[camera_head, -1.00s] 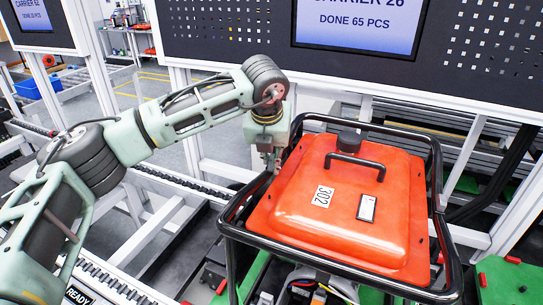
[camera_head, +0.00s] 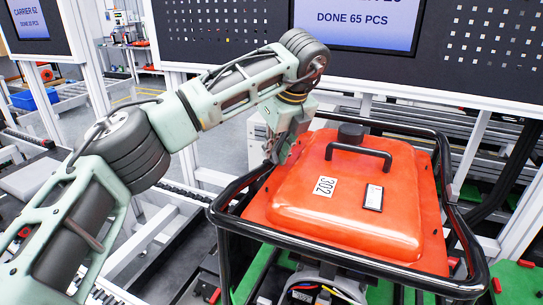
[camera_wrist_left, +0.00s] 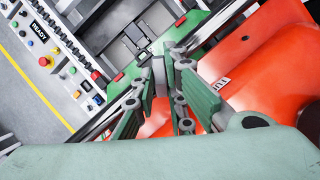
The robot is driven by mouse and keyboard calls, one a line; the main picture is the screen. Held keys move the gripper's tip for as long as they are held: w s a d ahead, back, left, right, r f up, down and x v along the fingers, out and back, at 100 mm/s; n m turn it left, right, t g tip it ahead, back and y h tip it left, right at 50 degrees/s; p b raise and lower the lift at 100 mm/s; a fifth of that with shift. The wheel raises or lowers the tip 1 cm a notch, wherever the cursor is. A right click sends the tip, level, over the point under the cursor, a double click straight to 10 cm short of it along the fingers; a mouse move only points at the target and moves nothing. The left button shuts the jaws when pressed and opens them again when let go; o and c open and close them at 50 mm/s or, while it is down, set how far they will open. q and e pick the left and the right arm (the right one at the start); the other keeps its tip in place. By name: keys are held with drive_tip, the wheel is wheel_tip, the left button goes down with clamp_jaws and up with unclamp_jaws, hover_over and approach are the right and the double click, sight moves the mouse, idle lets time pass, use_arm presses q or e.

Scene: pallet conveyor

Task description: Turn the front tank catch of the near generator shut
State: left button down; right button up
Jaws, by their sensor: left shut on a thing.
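The near generator has an orange-red tank (camera_head: 345,200) with a black cap, a black handle and the label 302, inside a black tube frame (camera_head: 345,262). My left gripper (camera_head: 272,158) reaches down at the tank's left edge, beside the frame rail. In the left wrist view my left gripper (camera_wrist_left: 163,75) has its fingers close together on a small grey piece (camera_wrist_left: 158,76), which looks like the tank catch. The head view hides this catch behind the gripper, so its turn angle cannot be told. My right gripper is not in view.
The black frame rail runs close around the tank and my left gripper. A perforated board with a screen (camera_head: 358,22) stands behind. A panel of coloured buttons (camera_wrist_left: 75,72) shows in the left wrist view. The conveyor rail lies to the left of the generator.

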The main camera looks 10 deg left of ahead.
use_arm(q)
drive_tip(key=shift+w+d+n+g+y, duration=0.15)
drive_tip(key=shift+n+g+y, duration=0.15)
drive_tip(key=shift+n, duration=0.7)
drive_tip(key=shift+r+n+g+p, duration=0.15)
drive_tip(key=shift+n+g+p, duration=0.35)
drive_tip(key=shift+n, duration=0.4)
drive_tip(key=shift+w+d+n+g+p, duration=0.15)
drive_tip(key=shift+n+g+p, duration=0.15)
drive_tip(key=shift+n+p, duration=0.6)
drive_tip(key=shift+w+n+y+p, duration=0.1)
drive_tip(key=shift+n+y+p, duration=0.2)
drive_tip(key=shift+n+p, duration=0.4)
drive_tip(key=c, duration=1.8)
unclamp_jaws()
drive_tip(key=shift+f, duration=0.2)
